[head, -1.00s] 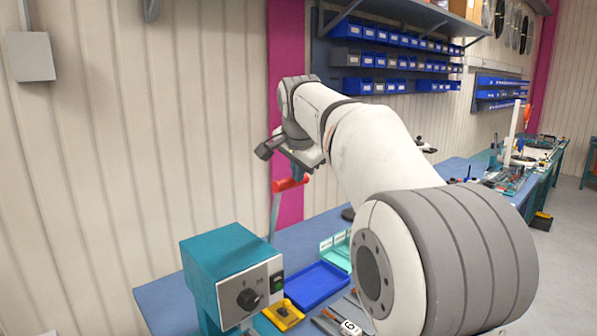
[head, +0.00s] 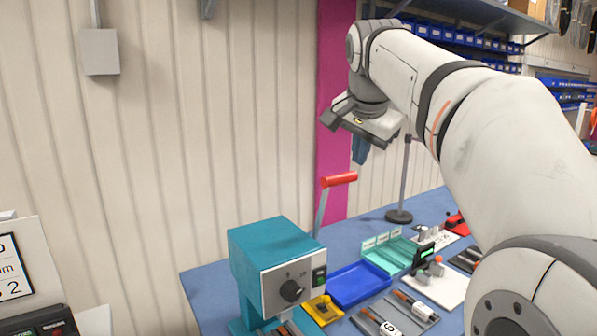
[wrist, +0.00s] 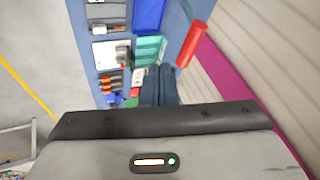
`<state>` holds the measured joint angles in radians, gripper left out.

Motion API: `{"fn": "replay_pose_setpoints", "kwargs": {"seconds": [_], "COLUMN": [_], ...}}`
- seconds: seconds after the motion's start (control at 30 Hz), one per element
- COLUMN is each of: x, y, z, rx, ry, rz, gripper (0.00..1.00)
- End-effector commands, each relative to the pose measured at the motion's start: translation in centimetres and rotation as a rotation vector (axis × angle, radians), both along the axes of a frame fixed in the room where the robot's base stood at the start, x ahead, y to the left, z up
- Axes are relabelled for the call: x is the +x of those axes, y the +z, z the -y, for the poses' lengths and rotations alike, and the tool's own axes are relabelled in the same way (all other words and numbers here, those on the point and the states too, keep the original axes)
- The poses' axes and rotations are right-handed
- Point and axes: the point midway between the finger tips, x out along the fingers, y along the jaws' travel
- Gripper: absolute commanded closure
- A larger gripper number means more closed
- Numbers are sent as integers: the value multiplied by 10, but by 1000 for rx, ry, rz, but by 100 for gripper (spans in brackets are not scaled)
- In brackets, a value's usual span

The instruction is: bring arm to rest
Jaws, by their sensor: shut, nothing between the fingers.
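My arm reaches in from the right of the head view, and my gripper (head: 361,150) hangs below its wrist, above the back of the blue workbench (head: 208,283). In the wrist view my gripper (wrist: 160,72) points down over the bench, its dark blue fingers together. The gripper is shut and holds nothing. It is apart from the red-handled lever (head: 339,179), which stands just in front and to its left in the head view. The same red handle shows in the wrist view (wrist: 192,43), right of the fingers.
A teal machine (head: 272,245) with a dial stands at the bench's left front. A blue tray (head: 358,285), teal dividers (head: 392,252), a yellow block (head: 324,310) and a black stand (head: 399,216) sit on the bench. The ribbed wall (head: 230,120) is close behind.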

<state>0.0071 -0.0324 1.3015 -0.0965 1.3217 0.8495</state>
Motion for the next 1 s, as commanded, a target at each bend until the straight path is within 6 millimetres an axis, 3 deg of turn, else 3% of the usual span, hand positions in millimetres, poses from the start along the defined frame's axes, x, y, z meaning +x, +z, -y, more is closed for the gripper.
{"fn": "replay_pose_setpoints", "kwargs": {"seconds": [0.27, 0.6, 0.8, 1.0], "x": [-79, -193, -231, -237], "y": [-109, -255, -301, -309], "z": [-9, -19, -22, -23], "rx": [-124, -232, -260, -265], "ry": [311, 673, 785, 806], "rz": [-125, -244, -275, -280], "gripper": [100, 100, 100, 100]}}
